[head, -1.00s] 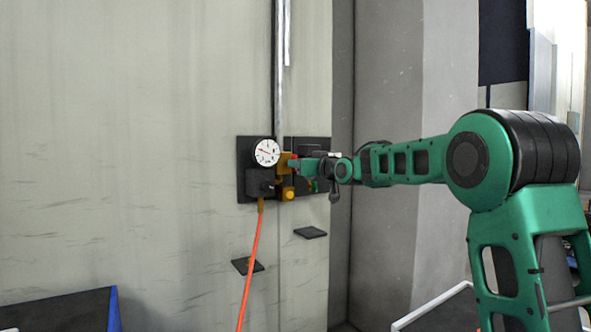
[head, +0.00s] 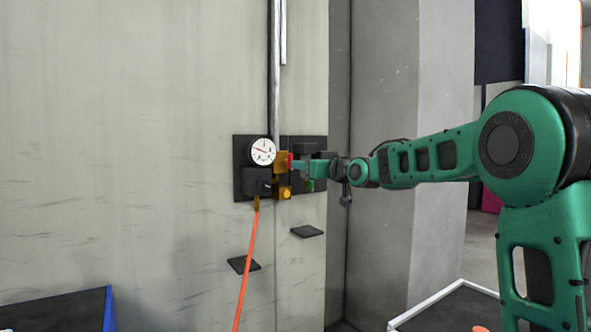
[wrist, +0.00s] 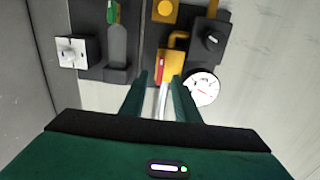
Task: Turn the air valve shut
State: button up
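The air valve shows in the head view as a yellow fitting (head: 281,158) on the dark wall panel, with a red part, seemingly its handle (head: 290,162), on its right side. In the wrist view the yellow fitting (wrist: 174,57) is beyond my fingertips, and the red handle (wrist: 160,73) shows in the gap between them. My gripper (wrist: 160,80) is open, with visible room on both sides of the red handle; I cannot tell whether a finger touches it. In the head view my gripper (head: 300,168) reaches the panel from the right and partly hides it.
A round white gauge (head: 262,151) sits close to the valve. An orange hose (head: 245,270) hangs below. A vertical pipe (head: 276,70) runs up the wall. Two small dark plates (head: 307,231) are lower on the wall. A white switch box (wrist: 72,53) stands beside the panel.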

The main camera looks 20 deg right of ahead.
jog(key=v, duration=0.4)
jog(key=shift+s+d+f, duration=0.1)
jog(key=shift+s, duration=0.2)
jog(key=s+d+f+m+g+h, duration=0.35)
jog(key=s+d+f, duration=0.35)
jog(key=s+f, duration=0.4)
jog(key=s+d+f+m+g+h, duration=0.25)
jog(key=s+d+f+g, duration=0.3)
jog(key=s+f, duration=0.6)
jog(key=s+f+m+g, duration=0.2)
jog(key=s+f+g, duration=0.2)
jog(key=s, duration=1.1)
jog(key=s+f+m+g, duration=0.1)
jog(key=s+f+g, duration=0.3)
jog(key=s+f, duration=0.5)
jog(key=s+d, duration=0.1)
jog(key=s, duration=0.5)
jog(key=shift+s+f+m+y, duration=0.3)
jog(key=shift+m, duration=0.1)
